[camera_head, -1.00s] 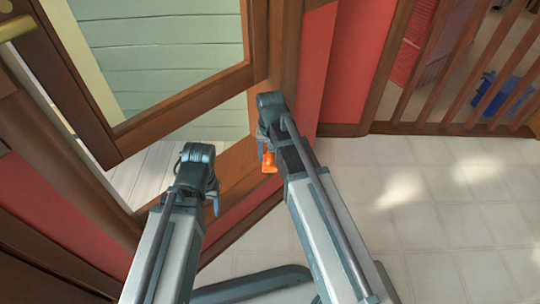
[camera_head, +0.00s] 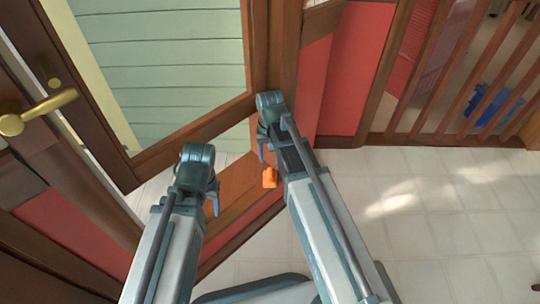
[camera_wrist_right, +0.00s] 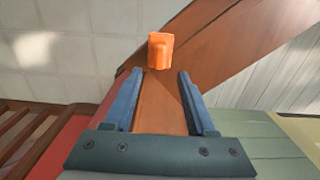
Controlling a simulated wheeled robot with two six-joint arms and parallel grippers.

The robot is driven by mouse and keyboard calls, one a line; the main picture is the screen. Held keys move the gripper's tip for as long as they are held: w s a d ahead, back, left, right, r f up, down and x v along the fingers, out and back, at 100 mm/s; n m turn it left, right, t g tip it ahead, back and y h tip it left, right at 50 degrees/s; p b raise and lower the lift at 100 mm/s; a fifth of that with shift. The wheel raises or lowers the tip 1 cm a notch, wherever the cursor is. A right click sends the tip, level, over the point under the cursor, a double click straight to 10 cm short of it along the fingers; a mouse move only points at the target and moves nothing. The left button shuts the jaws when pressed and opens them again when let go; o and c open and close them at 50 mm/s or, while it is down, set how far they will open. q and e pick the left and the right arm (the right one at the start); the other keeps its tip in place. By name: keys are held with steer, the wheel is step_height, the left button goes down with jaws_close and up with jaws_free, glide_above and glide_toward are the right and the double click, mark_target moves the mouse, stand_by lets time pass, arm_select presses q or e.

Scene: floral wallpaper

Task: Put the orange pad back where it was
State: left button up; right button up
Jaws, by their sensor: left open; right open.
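The orange pad (camera_head: 269,177) is a small block just below my right gripper (camera_head: 262,152) in the head view. In the right wrist view the pad (camera_wrist_right: 160,51) sits just beyond the two blue fingertips, which are apart with nothing between them. Brown wood shows behind the pad; I cannot tell whether it rests on that wood or is in the air. My right gripper is open. My left gripper (camera_head: 213,198) is at the left over the doorway, with no object seen in it; its fingers are partly hidden.
The wooden threshold (camera_head: 235,185) runs below the grippers. A slatted railing (camera_head: 455,75) is at the back right, with a blue object (camera_head: 490,105) behind it. The pale tiled floor (camera_head: 440,220) is clear.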

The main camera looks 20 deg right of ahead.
arm_select(q)
step_height(320, 180, up, 3)
steer(key=shift+f+p, duration=0.1)
steer(key=shift+p, duration=0.7)
arm_select(e)
steer(key=s+a+r+n+h, duration=0.1)
steer(key=s+a+r+n, duration=0.2)
steer(key=s+a+n, duration=0.4)
steer(key=s+a, duration=0.3)
steer(key=s, duration=0.4)
steer(key=shift+a, duration=0.15)
steer(key=shift+s, duration=0.1)
arm_select(q)
step_height(320, 180, up, 35)
steer(key=p, duration=3.5)
arm_select(e)
step_height(320, 180, up, 35)
steer(key=shift+r, duration=0.15)
steer(key=shift+a, duration=0.1)
